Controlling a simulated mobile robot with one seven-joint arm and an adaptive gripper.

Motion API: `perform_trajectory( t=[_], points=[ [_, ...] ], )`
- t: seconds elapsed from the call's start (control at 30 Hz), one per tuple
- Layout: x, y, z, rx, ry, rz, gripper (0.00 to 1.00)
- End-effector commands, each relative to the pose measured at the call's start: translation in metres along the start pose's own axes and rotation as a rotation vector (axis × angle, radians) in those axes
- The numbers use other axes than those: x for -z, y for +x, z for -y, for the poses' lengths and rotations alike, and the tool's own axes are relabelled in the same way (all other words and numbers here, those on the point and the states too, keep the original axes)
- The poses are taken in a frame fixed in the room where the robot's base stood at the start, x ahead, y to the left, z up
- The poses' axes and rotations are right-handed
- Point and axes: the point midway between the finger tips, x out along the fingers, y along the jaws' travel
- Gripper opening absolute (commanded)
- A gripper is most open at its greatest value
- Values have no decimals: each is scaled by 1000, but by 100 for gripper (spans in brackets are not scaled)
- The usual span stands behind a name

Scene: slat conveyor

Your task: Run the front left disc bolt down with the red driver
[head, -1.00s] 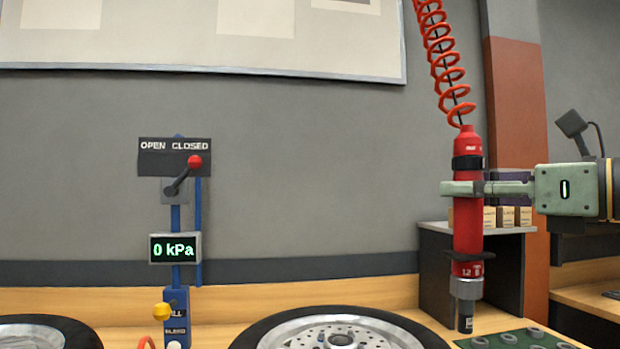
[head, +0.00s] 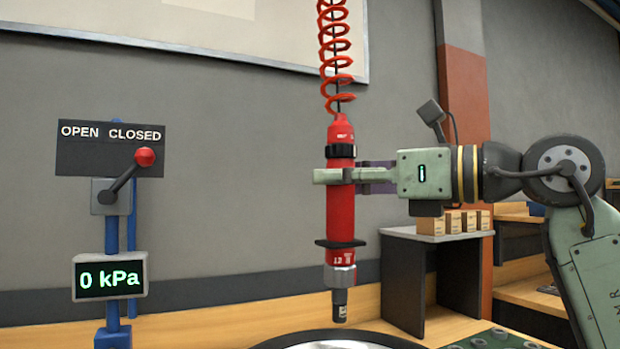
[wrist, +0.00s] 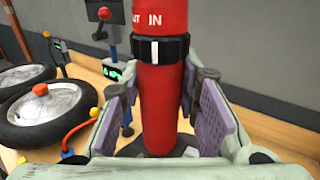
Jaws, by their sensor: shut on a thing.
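The red driver (head: 341,215) hangs upright from a coiled red hose, with its dark socket (head: 340,305) pointing down. My gripper (head: 335,176) is shut around its upper body, below the black ring. The wrist view shows the driver (wrist: 162,100) between the two grey-purple finger pads. In the head view the socket is apart from and above a wheel (head: 335,341), of which only the top edge shows at the bottom of the picture. The front left disc bolt cannot be made out in either current view.
A blue post carries an OPEN/CLOSED lever (head: 130,170), its red knob at the CLOSED side, and a gauge (head: 110,275) reading 0 kPa. A grey stand (head: 430,236) with small boxes is at right. A green tray (head: 497,340) with rings is low right. Two wheels (wrist: 45,118) show in the wrist view.

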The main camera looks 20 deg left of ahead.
Motion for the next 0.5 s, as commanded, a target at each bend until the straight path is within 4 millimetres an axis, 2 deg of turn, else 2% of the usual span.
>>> perform_trajectory(
  t=[0.27,0.5],
  points=[
    [4,0,-1,-1,-1,0,0],
    [20,1,-1,-2,0,0,0]
  ],
)
